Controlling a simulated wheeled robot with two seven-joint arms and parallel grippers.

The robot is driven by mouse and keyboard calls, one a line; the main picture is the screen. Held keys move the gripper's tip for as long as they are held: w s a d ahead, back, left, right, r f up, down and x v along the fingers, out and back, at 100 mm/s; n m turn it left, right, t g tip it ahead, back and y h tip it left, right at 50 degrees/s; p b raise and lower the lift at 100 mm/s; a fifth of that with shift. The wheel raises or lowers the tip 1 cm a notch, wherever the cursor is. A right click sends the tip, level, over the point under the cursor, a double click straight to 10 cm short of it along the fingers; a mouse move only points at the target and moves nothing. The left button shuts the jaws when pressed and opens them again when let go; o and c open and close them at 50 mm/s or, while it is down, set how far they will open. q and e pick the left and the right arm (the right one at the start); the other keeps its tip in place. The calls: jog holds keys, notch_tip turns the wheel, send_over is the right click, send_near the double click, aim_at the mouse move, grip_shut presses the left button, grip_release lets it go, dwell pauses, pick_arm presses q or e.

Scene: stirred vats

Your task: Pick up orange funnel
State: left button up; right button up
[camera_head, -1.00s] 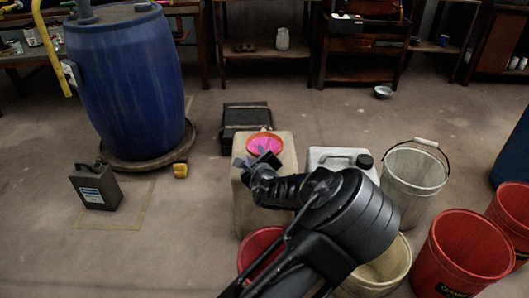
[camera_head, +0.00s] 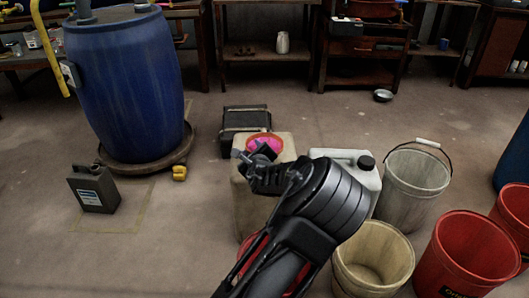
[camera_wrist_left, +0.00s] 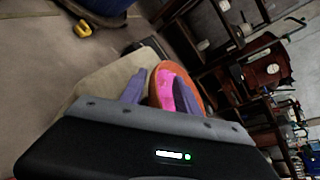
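The orange funnel (camera_head: 270,142), with a pink inside, sits at the top of a beige canister (camera_head: 246,205) in the middle of the head view. My left gripper (camera_head: 259,154) is at the funnel's near side and hides part of it. In the left wrist view the purple fingers (camera_wrist_left: 158,92) are spread apart, with the funnel (camera_wrist_left: 166,76) just beyond and partly between them. One finger overlaps the pink inside; I cannot tell whether either touches. My right gripper is not in view.
A grey-white jerrycan (camera_head: 345,163) with a black cap stands right of the beige canister. A white bucket (camera_head: 414,185), cream bucket (camera_head: 372,265) and red buckets (camera_head: 465,255) stand further right. A black case (camera_head: 244,120) lies behind.

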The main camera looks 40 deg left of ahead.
pick_arm(q)
jog(key=shift+c, duration=0.5)
grip_shut()
notch_tip(320, 180, up, 10)
jog(key=p, duration=0.5)
dwell(0.6)
